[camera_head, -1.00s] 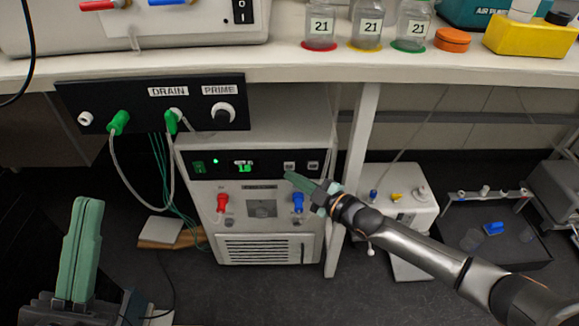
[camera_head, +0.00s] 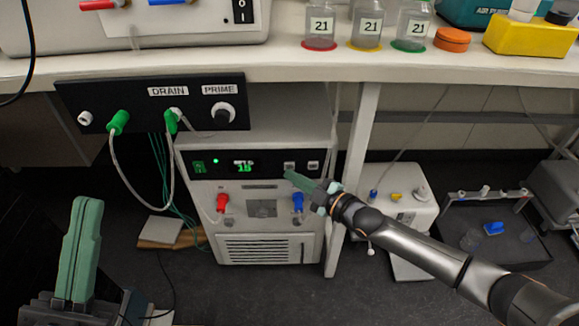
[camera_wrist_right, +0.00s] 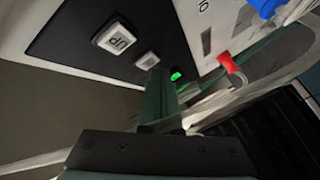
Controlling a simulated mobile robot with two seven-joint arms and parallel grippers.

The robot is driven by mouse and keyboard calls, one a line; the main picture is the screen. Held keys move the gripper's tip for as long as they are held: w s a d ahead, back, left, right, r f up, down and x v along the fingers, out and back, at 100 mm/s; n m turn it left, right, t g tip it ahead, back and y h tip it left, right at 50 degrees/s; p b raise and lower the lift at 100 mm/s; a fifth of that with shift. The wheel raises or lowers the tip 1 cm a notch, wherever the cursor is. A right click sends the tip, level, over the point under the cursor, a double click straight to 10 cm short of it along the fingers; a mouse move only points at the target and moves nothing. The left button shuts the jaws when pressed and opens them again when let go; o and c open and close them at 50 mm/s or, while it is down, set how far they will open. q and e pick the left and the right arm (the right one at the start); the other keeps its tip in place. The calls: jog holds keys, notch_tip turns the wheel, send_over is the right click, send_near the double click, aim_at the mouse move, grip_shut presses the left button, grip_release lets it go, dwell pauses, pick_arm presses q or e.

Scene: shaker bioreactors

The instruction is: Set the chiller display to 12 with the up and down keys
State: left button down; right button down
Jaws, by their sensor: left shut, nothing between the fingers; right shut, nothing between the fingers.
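The chiller (camera_head: 270,249) stands under the bench with a black panel at its top front. Its green display (camera_head: 243,166) appears to read 15, though the digits are small. Two pale keys sit right of it: a left key (camera_head: 289,165) and a right key (camera_head: 313,165). In the right wrist view, the UP key (camera_wrist_right: 117,40) is clear of the fingers. The other key (camera_wrist_right: 148,60) is beside the fingertips, its label unreadable. My right gripper (camera_head: 289,174) is shut, its tips just below the left key; contact cannot be told. My left gripper (camera_head: 82,205) is shut, far from the chiller.
A DRAIN and PRIME panel (camera_head: 150,104) with green-fitted tubes hangs at the upper left of the chiller. Red (camera_head: 222,202) and blue (camera_head: 298,202) fittings are below the keys. A bench leg (camera_head: 352,165) stands just right of the chiller.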

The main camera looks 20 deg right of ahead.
jog(key=shift+w+d, duration=0.15)
jog(key=shift+w, duration=0.35)
dwell(0.3)
jog(key=shift+s+p, duration=0.35)
jog(key=shift+s, duration=0.2)
jog(key=s+a+p, duration=0.2)
jog(key=s+p, duration=0.2)
jog(key=s, duration=0.1)
jog(key=shift+s+p, duration=0.4)
jog(key=shift+f, duration=0.1)
dwell(2.5)
